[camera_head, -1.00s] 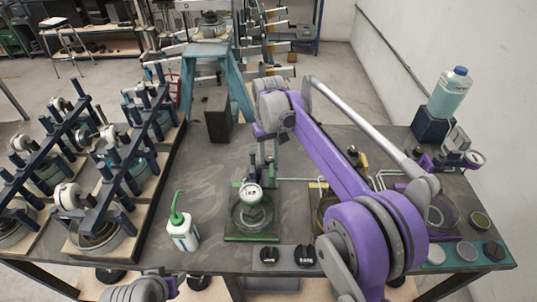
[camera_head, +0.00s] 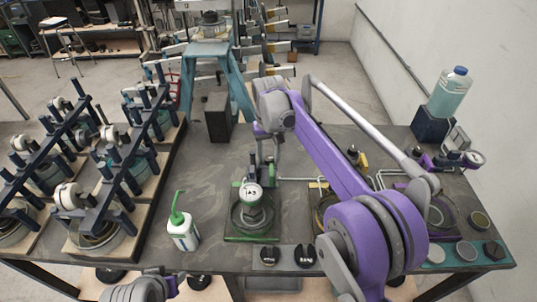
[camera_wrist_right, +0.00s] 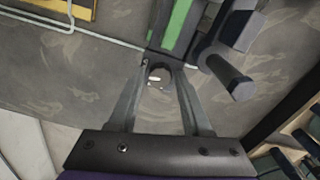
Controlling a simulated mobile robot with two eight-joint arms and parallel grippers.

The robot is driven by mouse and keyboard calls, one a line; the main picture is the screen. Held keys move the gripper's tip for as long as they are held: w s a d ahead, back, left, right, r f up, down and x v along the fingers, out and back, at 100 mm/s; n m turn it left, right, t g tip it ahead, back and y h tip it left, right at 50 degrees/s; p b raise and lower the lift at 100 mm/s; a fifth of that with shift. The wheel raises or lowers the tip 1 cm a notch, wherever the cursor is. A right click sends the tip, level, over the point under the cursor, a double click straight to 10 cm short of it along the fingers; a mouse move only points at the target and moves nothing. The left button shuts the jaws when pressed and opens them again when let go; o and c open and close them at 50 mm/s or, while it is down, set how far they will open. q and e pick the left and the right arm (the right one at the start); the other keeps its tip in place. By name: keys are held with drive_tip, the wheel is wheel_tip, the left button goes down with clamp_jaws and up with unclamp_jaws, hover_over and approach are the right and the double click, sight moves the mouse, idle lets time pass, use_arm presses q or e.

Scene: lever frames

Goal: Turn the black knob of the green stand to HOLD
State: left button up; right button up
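The green stand (camera_head: 252,238) is on the dark bench, left of my purple right arm. It carries a round white dial (camera_head: 251,193), whose marks are too small to read surely. In the right wrist view, the green part of the stand (camera_wrist_right: 178,28) runs up from the fingertips. My right gripper (camera_wrist_right: 163,72) has one finger on each side of a small dark round knob (camera_wrist_right: 159,77) with a light mark. I cannot tell whether the fingers touch it. In the head view the right gripper (camera_head: 267,160) is just behind the dial. Only part of my left arm shows, at the bottom left.
A white bottle with a green spout (camera_head: 184,232) stands left of the green stand. Two black round pieces (camera_head: 304,256) are at the bench's front edge. A yellow-based fixture (camera_head: 318,190) is to the right. Dark blue racks (camera_head: 80,170) fill the left.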

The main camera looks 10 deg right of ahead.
sight(270, 159)
use_arm(q)
drive_tip(key=shift+w+r+p, duration=0.35)
drive_tip(key=shift+r+p, duration=0.15)
drive_tip(key=shift+r, duration=0.25)
use_arm(e)
wheel_tip(270, 159, up, 11)
drive_tip(key=shift+s+f, duration=0.1)
drive_tip(key=s+d+f+t, duration=0.2)
drive_tip(key=s+d+t, duration=0.15)
drive_tip(key=s, duration=0.95)
drive_tip(key=s+d+f, duration=0.1)
drive_tip(key=s+f, duration=0.3)
drive_tip(key=s, duration=0.1)
drive_tip(key=s+d+f+t, duration=0.1)
drive_tip(key=s+f, duration=0.3)
drive_tip(key=s, duration=0.1)
drive_tip(key=s+d+f+t, duration=0.1)
drive_tip(key=s+f, duration=0.3)
drive_tip(key=s, duration=0.1)
drive_tip(key=shift+s+f+m, duration=0.25)
drive_tip(key=shift+f+m, duration=0.05)
drive_tip(key=shift+s+d+f+t, duration=0.1)
drive_tip(key=shift+f+t, duration=0.1)
drive_tip(key=shift+t, duration=0.05)
